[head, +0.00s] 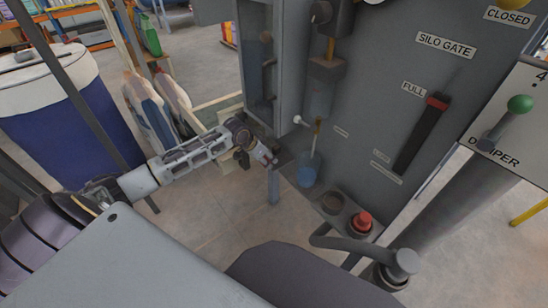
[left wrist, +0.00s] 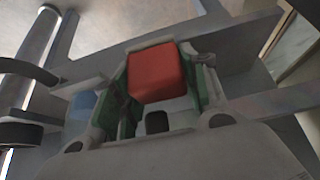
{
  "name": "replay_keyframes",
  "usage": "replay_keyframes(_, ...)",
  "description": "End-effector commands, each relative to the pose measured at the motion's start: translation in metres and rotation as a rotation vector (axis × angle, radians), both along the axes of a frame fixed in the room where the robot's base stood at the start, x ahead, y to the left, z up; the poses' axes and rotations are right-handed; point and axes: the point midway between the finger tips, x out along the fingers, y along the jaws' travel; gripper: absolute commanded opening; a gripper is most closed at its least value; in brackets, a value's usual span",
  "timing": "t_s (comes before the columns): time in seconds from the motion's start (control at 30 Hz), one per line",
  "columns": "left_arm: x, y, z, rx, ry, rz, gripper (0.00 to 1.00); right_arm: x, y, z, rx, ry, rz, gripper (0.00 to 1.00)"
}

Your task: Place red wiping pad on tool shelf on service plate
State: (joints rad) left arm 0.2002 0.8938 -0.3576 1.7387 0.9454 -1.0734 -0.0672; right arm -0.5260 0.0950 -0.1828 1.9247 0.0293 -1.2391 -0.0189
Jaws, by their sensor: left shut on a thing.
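My left gripper (head: 268,157) reaches in from the left to the machine's lower front, beside a narrow grey ledge. In the left wrist view its green-lined fingers (left wrist: 160,100) stand on both sides of the red wiping pad (left wrist: 157,72), and the gripper is shut on it. The pad is a small red block; in the head view it is mostly hidden by the gripper. The tool shelf (head: 318,195) runs along the panel, with a blue cup (head: 308,170) on it. I cannot tell whether the pad touches the grey surface behind it. My right gripper is not in view.
A red knob (head: 362,221) and a dark round socket sit at the ledge's right part. A grey bent pipe (head: 350,243) stands in front. A blue drum (head: 70,125) stands at left.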

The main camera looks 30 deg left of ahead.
Motion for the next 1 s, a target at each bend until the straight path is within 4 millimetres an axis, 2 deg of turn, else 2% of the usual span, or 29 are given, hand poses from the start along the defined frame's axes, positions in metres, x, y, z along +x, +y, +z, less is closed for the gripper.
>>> replay_keyframes(0.2, 0.008, -0.005, 0.001, -0.002, -0.003, -0.001, 0.06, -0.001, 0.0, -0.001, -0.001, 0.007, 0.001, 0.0)
replay_keyframes(0.47, 0.027, -0.013, 0.0, -0.002, -0.002, 0.0, 0.06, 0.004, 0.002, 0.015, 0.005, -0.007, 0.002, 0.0)
replay_keyframes(0.6, 0.035, -0.016, 0.001, -0.001, -0.003, 0.0, 0.06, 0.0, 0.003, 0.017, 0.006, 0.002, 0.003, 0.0)
replay_keyframes(0.77, 0.033, -0.016, -0.013, 0.0, 0.001, 0.0, 0.06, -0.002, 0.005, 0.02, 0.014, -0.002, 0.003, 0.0)
replay_keyframes(1.0, 0.033, -0.016, -0.015, 0.0, 0.0, -0.001, 0.06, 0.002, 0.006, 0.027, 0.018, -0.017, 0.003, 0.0)
